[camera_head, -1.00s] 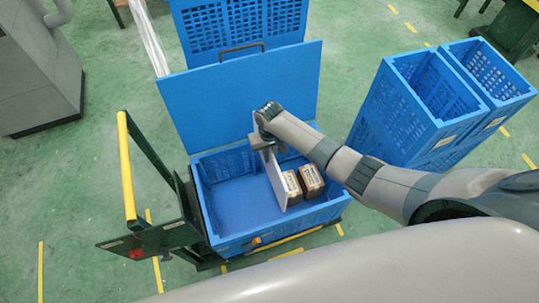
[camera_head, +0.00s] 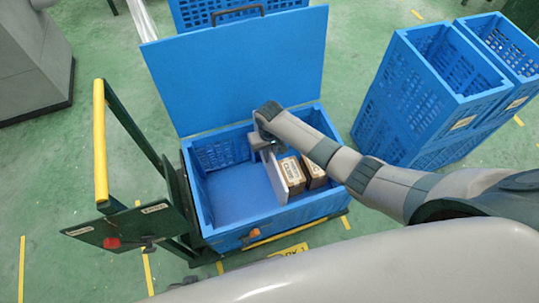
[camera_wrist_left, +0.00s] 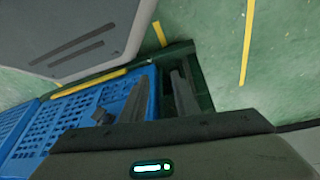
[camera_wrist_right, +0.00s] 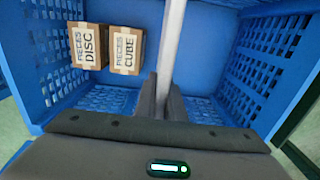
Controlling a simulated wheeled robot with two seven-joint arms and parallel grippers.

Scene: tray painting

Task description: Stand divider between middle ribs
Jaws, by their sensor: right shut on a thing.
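The divider, a thin pale grey panel (camera_head: 273,177), stands roughly upright inside the blue crate (camera_head: 290,217), just left of two cardboard boxes. My right gripper (camera_head: 267,150) is shut on its upper part. In the right wrist view, the divider (camera_wrist_right: 173,45) runs away between the fingers (camera_wrist_right: 164,88). I cannot make out the middle ribs or whether the divider's lower edge touches the floor. My left gripper (camera_wrist_left: 157,100) is open and empty in the left wrist view, above the crate's outer side and the cart.
The boxes, labelled disc (camera_wrist_right: 88,45) and cube (camera_wrist_right: 126,55), stand beside the divider. The crate floor left of it (camera_head: 225,195) is bare. The raised blue lid (camera_head: 240,70) stands behind. A yellow cart handle (camera_head: 100,140) rises at left; tall blue crates (camera_head: 425,95) stand right.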

